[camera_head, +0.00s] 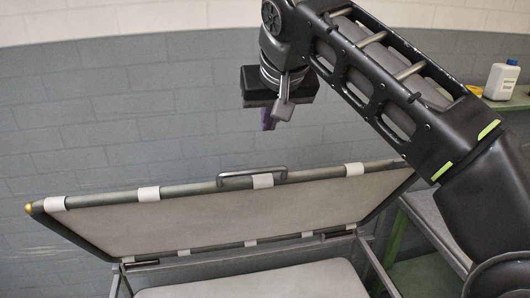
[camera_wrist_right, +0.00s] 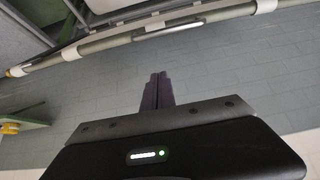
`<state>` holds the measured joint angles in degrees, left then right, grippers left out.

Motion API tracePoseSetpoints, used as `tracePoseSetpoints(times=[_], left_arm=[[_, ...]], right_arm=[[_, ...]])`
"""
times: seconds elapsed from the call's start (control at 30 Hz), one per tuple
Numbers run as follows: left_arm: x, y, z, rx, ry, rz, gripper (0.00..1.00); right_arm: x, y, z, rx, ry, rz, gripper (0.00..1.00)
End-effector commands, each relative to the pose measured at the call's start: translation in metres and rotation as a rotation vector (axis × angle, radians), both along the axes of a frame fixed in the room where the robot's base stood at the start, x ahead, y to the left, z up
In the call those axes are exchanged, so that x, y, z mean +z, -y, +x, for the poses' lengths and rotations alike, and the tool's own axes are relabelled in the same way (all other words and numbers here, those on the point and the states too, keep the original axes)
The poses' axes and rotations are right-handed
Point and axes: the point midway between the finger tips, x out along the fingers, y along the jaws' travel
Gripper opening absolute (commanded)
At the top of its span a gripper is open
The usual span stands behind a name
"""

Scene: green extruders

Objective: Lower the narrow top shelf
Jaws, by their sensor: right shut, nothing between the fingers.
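The narrow top shelf (camera_head: 230,213) is a pale panel with a dark tube frame and white clips, standing tilted up on hinges in the head view. My left gripper is not in view.
A pale lower surface (camera_head: 255,283) lies within a metal frame below the raised shelf. A green-framed bench (camera_head: 425,222) stands at the right. A white bottle (camera_head: 501,80) stands on a ledge at the upper right. A grey block wall (camera_head: 120,110) is behind.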

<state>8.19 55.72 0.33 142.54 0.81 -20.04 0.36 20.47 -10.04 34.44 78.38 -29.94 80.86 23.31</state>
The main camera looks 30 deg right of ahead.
Motion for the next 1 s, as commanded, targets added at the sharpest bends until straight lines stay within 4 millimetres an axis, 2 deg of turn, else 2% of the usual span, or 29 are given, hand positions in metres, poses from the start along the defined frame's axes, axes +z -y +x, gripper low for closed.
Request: tracePoseSetpoints(times=[0.17, 0.37, 0.6, 0.83, 1.0], left_arm=[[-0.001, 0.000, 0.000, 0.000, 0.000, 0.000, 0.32], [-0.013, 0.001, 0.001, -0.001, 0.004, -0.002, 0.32], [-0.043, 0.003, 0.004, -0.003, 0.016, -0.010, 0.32], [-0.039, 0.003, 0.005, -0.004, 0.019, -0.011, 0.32], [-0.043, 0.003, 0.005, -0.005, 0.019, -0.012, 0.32]], right_arm=[[-0.002, 0.000, 0.001, 0.001, -0.001, 0.001, 0.00], [-0.016, 0.002, 0.009, 0.001, -0.002, 0.001, 0.00], [-0.052, 0.009, 0.031, 0.002, -0.002, 0.003, 0.00], [-0.082, 0.018, 0.056, 0.001, -0.004, -0.001, 0.00], [-0.089, 0.011, 0.033, -0.002, 0.001, -0.003, 0.00]])
